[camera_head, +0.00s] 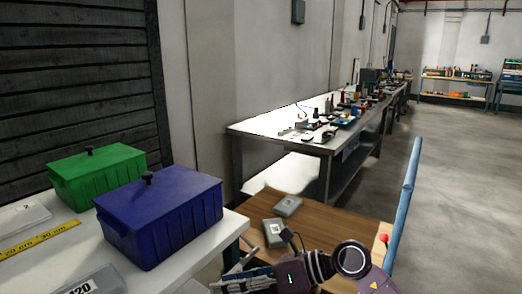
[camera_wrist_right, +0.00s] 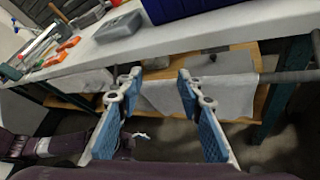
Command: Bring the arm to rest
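My right arm comes in at the bottom of the head view, with its gripper (camera_head: 243,274) low beside the front edge of the white table. In the right wrist view, the right gripper (camera_wrist_right: 160,80) has its two blue-padded fingers apart, with nothing between them. Beyond the fingers are the white table's edge and a grey cloth-like sheet (camera_wrist_right: 200,96) below it. My left gripper is in neither view.
A blue lidded box (camera_head: 160,218) and a green one (camera_head: 98,175) stand on the white table (camera_head: 50,252). A wooden surface (camera_head: 330,232) holds two grey blocks (camera_head: 288,206). A cluttered workbench (camera_head: 270,128) runs along the wall. The floor (camera_head: 455,190) at right is clear.

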